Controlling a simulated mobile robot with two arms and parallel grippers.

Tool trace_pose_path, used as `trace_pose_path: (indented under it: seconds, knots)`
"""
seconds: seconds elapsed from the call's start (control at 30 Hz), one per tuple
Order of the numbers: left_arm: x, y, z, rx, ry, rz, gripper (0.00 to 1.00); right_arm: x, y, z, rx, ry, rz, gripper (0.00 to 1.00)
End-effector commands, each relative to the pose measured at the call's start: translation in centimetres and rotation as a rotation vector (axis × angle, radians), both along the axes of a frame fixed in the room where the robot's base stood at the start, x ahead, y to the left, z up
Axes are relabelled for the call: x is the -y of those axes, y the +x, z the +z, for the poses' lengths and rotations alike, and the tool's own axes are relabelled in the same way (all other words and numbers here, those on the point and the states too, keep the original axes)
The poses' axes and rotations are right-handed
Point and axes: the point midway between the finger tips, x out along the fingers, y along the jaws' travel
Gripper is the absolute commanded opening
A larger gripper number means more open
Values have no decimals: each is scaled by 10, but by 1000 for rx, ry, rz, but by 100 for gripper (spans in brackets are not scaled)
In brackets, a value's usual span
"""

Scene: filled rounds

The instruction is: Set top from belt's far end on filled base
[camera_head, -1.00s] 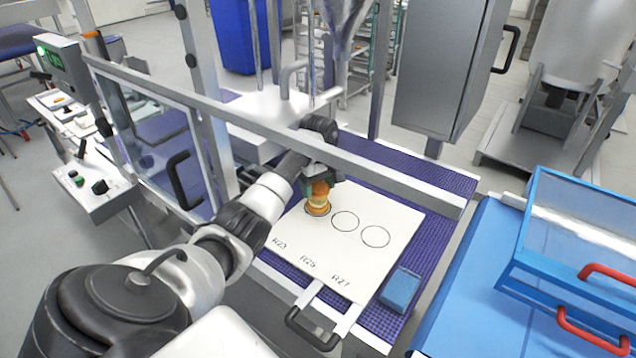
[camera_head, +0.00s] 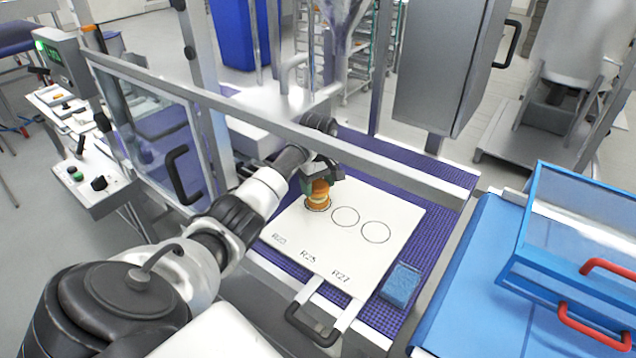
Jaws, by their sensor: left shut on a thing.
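My left gripper (camera_head: 319,178) is shut on an orange-brown round top (camera_head: 320,188) at the left circle of a white board. A pale filling layer and an orange-brown base (camera_head: 317,203) show directly beneath the top. The top looks to be on or very close to the filling; I cannot tell whether they touch. The white board (camera_head: 350,250) has printed circles and the labels R23, R25 and R27, and its other two circles are empty. The board lies on the purple belt (camera_head: 440,187). My right gripper is not in view.
A metal guard rail (camera_head: 400,173) crosses above the belt behind the board. A blue sponge-like block (camera_head: 401,286) lies right of the board. A clear box with blue edges and red handles (camera_head: 575,240) stands at right. A glass door (camera_head: 150,140) stands at left.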

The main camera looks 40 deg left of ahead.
Motion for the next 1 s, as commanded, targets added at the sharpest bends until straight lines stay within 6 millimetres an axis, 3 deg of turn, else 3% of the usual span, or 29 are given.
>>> trace_pose_path:
  seconds: [1.0]
  knots:
    - [0,0,-9,0,-1,-1,54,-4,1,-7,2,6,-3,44]
